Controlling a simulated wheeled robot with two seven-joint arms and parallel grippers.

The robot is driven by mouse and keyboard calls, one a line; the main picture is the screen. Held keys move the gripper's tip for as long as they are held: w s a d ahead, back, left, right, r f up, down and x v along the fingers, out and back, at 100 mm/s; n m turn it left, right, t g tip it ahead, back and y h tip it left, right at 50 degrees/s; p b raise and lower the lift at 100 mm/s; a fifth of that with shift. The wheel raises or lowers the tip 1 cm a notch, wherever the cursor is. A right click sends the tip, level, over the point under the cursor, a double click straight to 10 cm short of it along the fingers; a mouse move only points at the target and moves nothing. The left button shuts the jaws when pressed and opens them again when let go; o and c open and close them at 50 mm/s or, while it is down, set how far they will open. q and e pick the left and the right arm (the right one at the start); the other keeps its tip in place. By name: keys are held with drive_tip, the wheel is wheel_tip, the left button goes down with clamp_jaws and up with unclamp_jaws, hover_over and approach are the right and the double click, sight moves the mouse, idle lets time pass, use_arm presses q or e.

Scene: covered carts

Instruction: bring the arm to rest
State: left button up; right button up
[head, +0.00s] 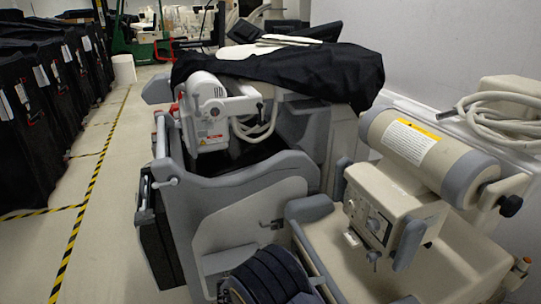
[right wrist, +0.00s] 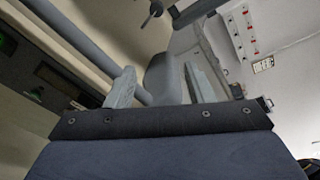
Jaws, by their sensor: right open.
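My right gripper (right wrist: 159,72) shows in the right wrist view, with its two pale grey fingers standing apart. Nothing is held between the fingers. A rounded grey part (right wrist: 163,78) shows behind the gap, and I cannot tell its distance. In the head view little of my right arm can be made out at the bottom edge. My left gripper does not show in either view.
A grey medical cart (head: 250,200), partly under a black cover (head: 290,72), fills the middle. A beige machine with a cylinder (head: 428,145) stands close at right by the wall. Covered carts (head: 45,110) line the left. The floor aisle (head: 110,215) with yellow-black tape is clear.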

drive_tip(key=s+d+r+m+g+y, duration=0.7)
drive_tip(key=s+d+m+y, duration=0.5)
drive_tip(key=m, duration=0.4)
drive_tip(key=s+a+r+m+t+y, duration=0.1)
drive_tip(key=s+r+m+t+y, duration=0.2)
drive_tip(key=s+m, duration=0.3)
drive_tip(key=s+r+m+t+y, duration=0.4)
drive_tip(key=s+m+t, duration=0.1)
drive_tip(key=m, duration=0.7)
drive_tip(key=shift+s+a+r+m+t+y, duration=0.3)
drive_tip(key=shift+s+a+y, duration=0.1)
drive_tip(key=shift+s, duration=0.5)
